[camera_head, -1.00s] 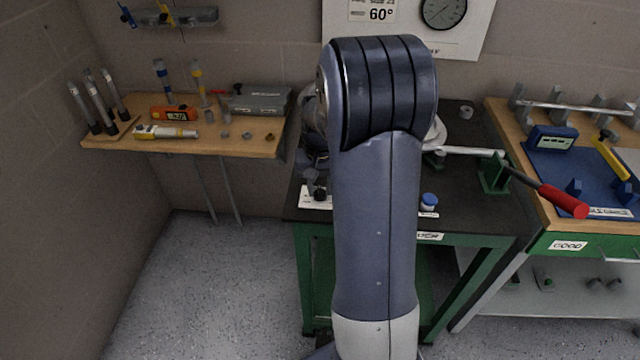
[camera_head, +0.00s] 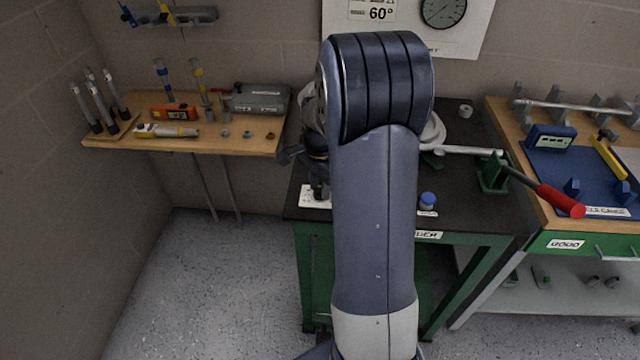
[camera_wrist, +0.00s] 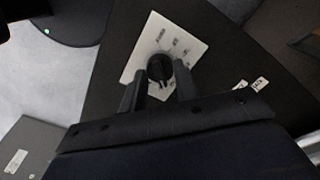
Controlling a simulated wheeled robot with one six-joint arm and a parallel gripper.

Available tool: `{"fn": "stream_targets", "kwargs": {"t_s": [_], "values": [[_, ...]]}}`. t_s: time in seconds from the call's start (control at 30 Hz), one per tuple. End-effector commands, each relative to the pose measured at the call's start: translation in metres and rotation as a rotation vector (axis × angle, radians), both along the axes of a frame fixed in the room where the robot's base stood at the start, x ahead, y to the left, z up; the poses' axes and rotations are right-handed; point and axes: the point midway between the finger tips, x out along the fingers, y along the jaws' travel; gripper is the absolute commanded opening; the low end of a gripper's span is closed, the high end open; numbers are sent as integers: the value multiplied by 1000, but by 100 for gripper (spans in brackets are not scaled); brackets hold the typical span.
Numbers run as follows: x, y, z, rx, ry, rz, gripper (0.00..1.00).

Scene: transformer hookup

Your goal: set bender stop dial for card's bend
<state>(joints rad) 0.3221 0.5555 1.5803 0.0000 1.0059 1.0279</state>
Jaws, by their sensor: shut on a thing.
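The stop dial is a black knob (camera_wrist: 160,67) on a white marked plate (camera_wrist: 186,33) in the wrist view. My gripper (camera_wrist: 160,72) has its two dark fingers on either side of the knob and is shut on it. The plate's fine marks and the dial's setting are too small to read. In the head view the plate (camera_head: 309,198) lies at the left front of the dark bench top, partly behind my arm. The card (camera_head: 380,12) on the back wall reads 60°. The bender's red-handled lever (camera_head: 560,199) lies to the right.
A blue-capped item (camera_head: 428,200) stands on the dark bench (camera_head: 470,215) right of my arm. A wooden shelf (camera_head: 235,145) with tools is at the left. A bench with a blue mat (camera_head: 560,165) is at the right. Floor at the front left is clear.

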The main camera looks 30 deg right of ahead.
Motion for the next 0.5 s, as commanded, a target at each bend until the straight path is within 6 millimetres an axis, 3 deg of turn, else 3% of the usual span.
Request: {"fn": "stream_targets", "kwargs": {"t_s": [0.5], "values": [[0,0,0,0,-1,-266,7]]}}
